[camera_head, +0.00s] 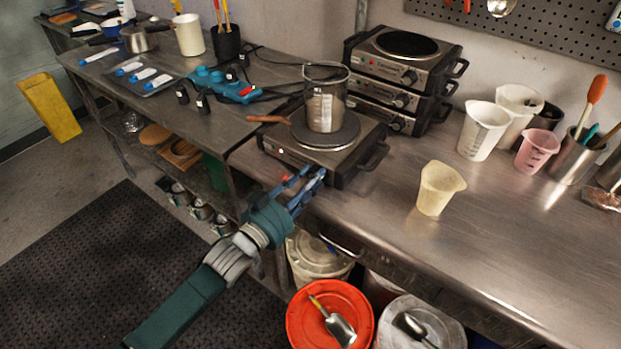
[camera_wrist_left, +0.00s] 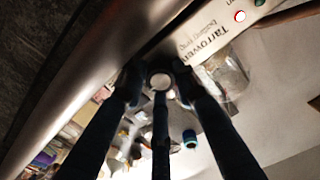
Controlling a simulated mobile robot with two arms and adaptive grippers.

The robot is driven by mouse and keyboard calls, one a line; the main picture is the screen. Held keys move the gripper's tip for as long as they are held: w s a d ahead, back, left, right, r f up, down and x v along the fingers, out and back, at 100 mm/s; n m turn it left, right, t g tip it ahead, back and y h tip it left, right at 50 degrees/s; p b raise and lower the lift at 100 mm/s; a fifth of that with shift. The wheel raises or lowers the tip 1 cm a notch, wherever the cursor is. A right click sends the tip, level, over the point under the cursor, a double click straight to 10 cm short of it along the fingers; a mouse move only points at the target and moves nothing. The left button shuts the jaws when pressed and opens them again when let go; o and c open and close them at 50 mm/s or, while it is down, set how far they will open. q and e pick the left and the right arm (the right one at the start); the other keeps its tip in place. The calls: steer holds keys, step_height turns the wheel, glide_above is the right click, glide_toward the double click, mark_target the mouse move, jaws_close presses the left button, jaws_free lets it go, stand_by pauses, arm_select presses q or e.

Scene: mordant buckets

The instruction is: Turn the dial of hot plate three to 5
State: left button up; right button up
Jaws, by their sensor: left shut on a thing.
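A hot plate (camera_head: 350,162) stands alone at the front of the steel bench, with a round dark top. A glass beaker (camera_head: 326,113) sits on it. My left gripper (camera_head: 310,178) reaches its front face from below left and is shut on the dial, which the fingers hide in the head view. In the left wrist view the round pale end of the dial (camera_wrist_left: 160,81) shows between the fingertips (camera_wrist_left: 155,88) against the labelled front panel (camera_wrist_left: 215,40). A lit red spot (camera_wrist_left: 240,16) is on the panel. The dial's number cannot be read. My right gripper is not in view.
Stacked hot plates (camera_head: 400,75) stand behind. A wooden-handled item (camera_head: 268,119) lies by the beaker. A cream beaker (camera_head: 440,188) is to the right, with clear bench around it. An orange-lidded bucket (camera_head: 300,325) is below the bench.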

arm_select(q)
steer(key=shift+s+f, duration=0.1)
steer(key=shift+f, duration=0.5)
steer(key=o, duration=1.1)
steer(key=shift+o, duration=0.2)
steer(key=shift+a+r, duration=0.1)
steer(key=v, duration=0.8)
steer(key=shift+r, duration=0.3)
